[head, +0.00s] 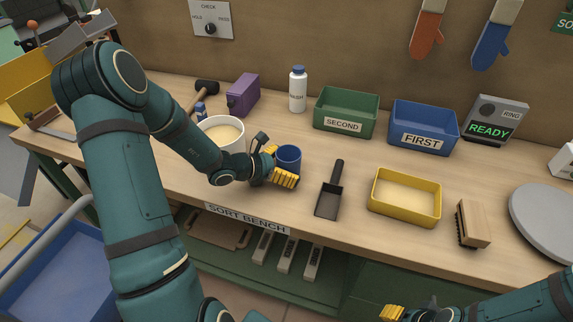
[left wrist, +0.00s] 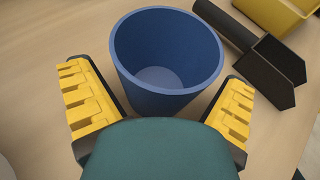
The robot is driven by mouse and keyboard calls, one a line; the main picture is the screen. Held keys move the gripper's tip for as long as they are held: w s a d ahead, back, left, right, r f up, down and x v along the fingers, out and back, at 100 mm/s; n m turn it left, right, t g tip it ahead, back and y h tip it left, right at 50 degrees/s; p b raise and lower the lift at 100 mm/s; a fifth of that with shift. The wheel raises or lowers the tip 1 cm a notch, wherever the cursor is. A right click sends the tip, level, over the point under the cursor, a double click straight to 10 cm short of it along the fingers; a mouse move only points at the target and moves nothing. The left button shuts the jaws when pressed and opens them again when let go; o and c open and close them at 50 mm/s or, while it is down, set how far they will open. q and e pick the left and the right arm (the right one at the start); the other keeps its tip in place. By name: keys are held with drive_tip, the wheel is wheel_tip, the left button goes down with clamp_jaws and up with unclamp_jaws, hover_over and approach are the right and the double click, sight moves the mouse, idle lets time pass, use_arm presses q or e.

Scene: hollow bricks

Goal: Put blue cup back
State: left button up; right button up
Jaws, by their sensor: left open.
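In the left wrist view the empty blue cup (left wrist: 165,55) stands between the spread fingers of the left gripper (left wrist: 158,85), with a visible gap at the left finger; contact on the right is unclear. My right gripper (head: 397,312) is low at the bottom edge of the head view, away from the bench things, and its fingers are mostly cut off.
A black scoop (head: 330,195) lies right of the cup, then a yellow tray (head: 405,212) and a brush (head: 472,224). A white bowl (head: 229,148) stands left, partly behind my left arm. Green SECOND (head: 345,108) and blue FIRST (head: 423,122) bins stand at the back.

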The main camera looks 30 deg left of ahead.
use_arm(q)
drive_tip(key=shift+r, duration=0.25)
drive_tip(key=p+v, duration=0.2)
drive_tip(key=v, duration=0.9)
drive_tip(key=shift+s+p, duration=0.2)
drive_tip(key=shift+p, duration=0.1)
drive_tip(key=shift+s+a+r, duration=0.1)
drive_tip(key=shift+s+a, duration=0.1)
drive_tip(key=shift+s, duration=0.1)
